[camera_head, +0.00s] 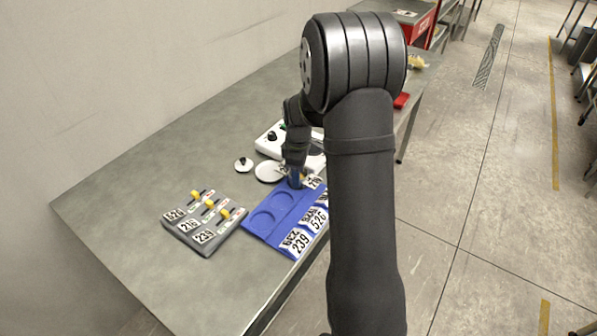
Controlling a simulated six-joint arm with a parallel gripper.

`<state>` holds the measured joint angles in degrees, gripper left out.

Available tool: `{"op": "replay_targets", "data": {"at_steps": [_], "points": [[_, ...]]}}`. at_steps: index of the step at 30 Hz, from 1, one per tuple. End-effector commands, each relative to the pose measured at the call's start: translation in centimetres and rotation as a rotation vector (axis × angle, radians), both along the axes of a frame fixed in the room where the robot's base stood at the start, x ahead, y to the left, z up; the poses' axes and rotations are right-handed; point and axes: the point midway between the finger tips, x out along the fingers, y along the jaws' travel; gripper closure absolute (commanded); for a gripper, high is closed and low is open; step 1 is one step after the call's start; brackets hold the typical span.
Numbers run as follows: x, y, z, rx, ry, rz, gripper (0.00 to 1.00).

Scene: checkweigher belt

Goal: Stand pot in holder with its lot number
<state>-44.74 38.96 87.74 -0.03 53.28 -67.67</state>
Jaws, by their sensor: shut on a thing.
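My gripper (297,180) is at the far end of the blue holder (262,236), shut on a small pot that is mostly hidden by the fingers; a bit of yellow-brown shows there. I cannot tell whether the pot touches the holder, and its lot number cannot be read. The holder has two empty round recesses in view; its far end is covered by my gripper. Number labels stand along its right side: 239 (299,243) nearest, 526 (318,220) behind it, and a label at the far end (314,182) too small to read surely.
A grey block (204,249) with several number cards and yellow-topped pieces lies left of the holder. A white device (270,146), a white disc (268,171) and a small round piece with a black knob (243,164) stand behind. The table's left part is clear.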

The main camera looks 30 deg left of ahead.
Motion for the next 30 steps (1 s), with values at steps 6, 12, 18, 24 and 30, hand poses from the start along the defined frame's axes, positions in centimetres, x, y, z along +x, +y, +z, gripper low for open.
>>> {"op": "replay_targets", "data": {"at_steps": [6, 12, 18, 24, 30], "points": [[0.0, 0.0, -0.3, 0.000, 0.001, 0.000, 0.43], [0.0, 0.0, -0.3, 0.000, 0.000, 0.000, 0.43], [0.1, 0.0, 1.1, 0.002, -0.002, 0.000, 0.43], [0.1, 0.1, 5.2, 0.004, -0.004, 0.000, 0.43], [0.0, 0.0, 9.3, 0.002, -0.002, 0.000, 0.43]]}}
